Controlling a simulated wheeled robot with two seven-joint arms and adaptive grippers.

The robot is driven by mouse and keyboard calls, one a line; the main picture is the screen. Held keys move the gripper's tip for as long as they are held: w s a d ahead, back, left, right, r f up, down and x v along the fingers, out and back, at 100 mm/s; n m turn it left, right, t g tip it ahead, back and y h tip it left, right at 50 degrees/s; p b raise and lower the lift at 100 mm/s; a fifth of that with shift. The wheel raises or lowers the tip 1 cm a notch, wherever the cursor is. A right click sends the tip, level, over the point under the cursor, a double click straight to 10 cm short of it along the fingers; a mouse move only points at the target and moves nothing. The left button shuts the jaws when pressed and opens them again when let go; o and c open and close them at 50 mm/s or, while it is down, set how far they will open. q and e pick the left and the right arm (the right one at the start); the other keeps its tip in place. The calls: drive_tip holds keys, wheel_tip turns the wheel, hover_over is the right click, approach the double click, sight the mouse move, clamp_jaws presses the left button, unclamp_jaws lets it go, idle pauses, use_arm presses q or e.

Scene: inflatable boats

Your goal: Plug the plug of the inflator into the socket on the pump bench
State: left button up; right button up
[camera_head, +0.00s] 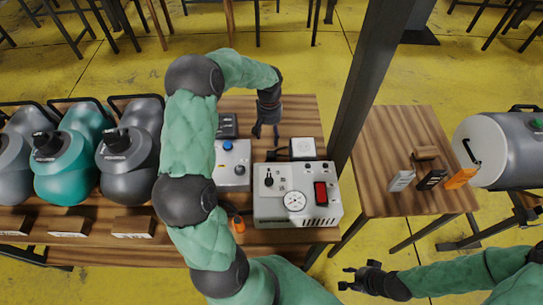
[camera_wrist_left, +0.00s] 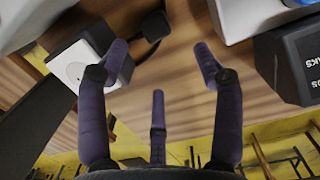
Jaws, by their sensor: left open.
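The socket (camera_head: 303,148) is a small white-faced box with a dark body on the wooden pump bench (camera_head: 300,110). The inflator (camera_head: 265,208) is a pale grey box with a gauge and a red switch. My left gripper (camera_head: 265,132) points down above the bench behind the inflator; in its wrist view the fingers (camera_wrist_left: 161,66) are spread and empty, short of the plug. My right gripper (camera_head: 358,278) is open and empty at the front right.
A grey box with a blue knob (camera_head: 232,160) and a dark box (camera_head: 228,125) stand left of the socket. Large canisters (camera_head: 62,165) fill the bench's left side. A dark post (camera_head: 362,95) rises right of the bench. A side table (camera_head: 400,135) holds small labelled blocks.

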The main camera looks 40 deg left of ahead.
sight(272, 154)
use_arm(q)
drive_tip(key=f, duration=0.3)
drive_tip(key=f+b, duration=0.1)
drive_tip(key=f, duration=0.1)
drive_tip(key=shift+s+d+f, duration=0.2)
drive_tip(key=shift+s+d, duration=0.05)
drive_tip(key=shift+s, duration=0.05)
drive_tip(key=shift+s+d+f+b, duration=0.15)
drive_tip(key=shift+f+b, duration=0.1)
drive_tip(key=shift+f, duration=0.6)
drive_tip(key=shift+w+d+f+b, duration=0.1)
drive_tip(key=shift+d+f+b, duration=0.1)
drive_tip(key=shift+f, duration=0.7)
drive_tip(key=shift+s+d+f+b, duration=0.15)
drive_tip(key=shift+f+b, duration=0.1)
drive_tip(key=shift+f, duration=0.6)
drive_tip(key=c, duration=1.1)
